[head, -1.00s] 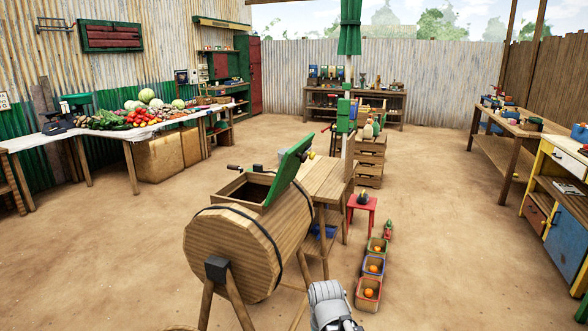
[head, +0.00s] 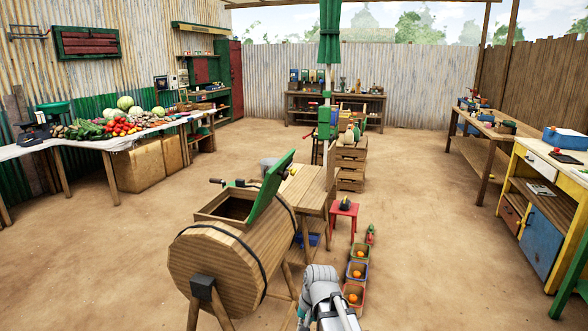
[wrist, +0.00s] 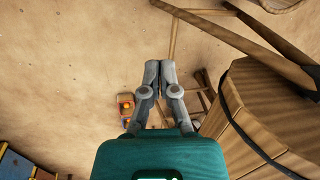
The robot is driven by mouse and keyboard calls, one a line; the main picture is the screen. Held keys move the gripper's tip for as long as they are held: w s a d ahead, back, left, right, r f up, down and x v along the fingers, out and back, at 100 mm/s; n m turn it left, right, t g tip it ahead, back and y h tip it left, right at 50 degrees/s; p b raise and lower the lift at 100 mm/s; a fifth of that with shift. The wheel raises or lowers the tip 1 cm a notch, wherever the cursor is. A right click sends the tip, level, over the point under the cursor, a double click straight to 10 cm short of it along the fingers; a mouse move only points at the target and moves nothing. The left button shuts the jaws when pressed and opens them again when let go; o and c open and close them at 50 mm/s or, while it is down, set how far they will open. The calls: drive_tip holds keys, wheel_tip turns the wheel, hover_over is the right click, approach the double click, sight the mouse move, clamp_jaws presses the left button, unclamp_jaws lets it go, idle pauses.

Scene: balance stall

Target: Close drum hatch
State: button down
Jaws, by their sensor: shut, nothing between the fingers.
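The wooden drum (head: 222,262) lies on its side on a wooden stand in the head view, with a dark band around it. Its hatch, a green lid (head: 271,190), stands tilted up at the right side of the square opening (head: 228,206), so the drum is open. In the wrist view the drum (wrist: 262,115) fills the right side. My gripper (wrist: 160,64) is shut and empty, its fingertips together, beside the drum and apart from it. In the head view only my grey arm shows at the lower right of the drum; the fingertips are not clear there.
A wooden table (head: 312,188) stands just behind the drum. A red stool (head: 343,211) and small crates with oranges (head: 354,292) stand on the floor to the right. A long produce table (head: 90,142) is at the left. Open dirt floor lies on both sides.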

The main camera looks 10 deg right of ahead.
drive_tip(key=w+d+r+m+t+y+p, duration=0.2)
drive_tip(key=w+d+r+m+p, duration=0.3)
drive_tip(key=r, duration=0.6)
drive_tip(key=w+d+r+m+t+y+p, duration=0.2)
drive_tip(key=w+d+r+m+y+p, duration=0.2)
drive_tip(key=w+r+m+p, duration=0.4)
drive_tip(key=w+d+r+m+t+y+p, duration=0.2)
drive_tip(key=w+d+r+m+p, duration=0.4)
drive_tip(key=w+r+p, duration=0.3)
wheel_tip(320, 180, up, 7)
drive_tip(key=w+m, duration=0.1)
drive_tip(key=w, duration=0.2)
drive_tip(key=shift+d+f+t+y, duration=0.15)
drive_tip(key=shift+d+t+y, duration=0.15)
drive_tip(key=shift+d+y, duration=0.1)
drive_tip(key=shift+a+f, duration=0.1)
drive_tip(key=a+r+b+x, duration=0.1)
drive_tip(key=r+b+x, duration=0.1)
drive_tip(key=x, duration=1)
drive_tip(key=shift+w+a+r, duration=0.2)
drive_tip(key=shift+w, duration=0.25)
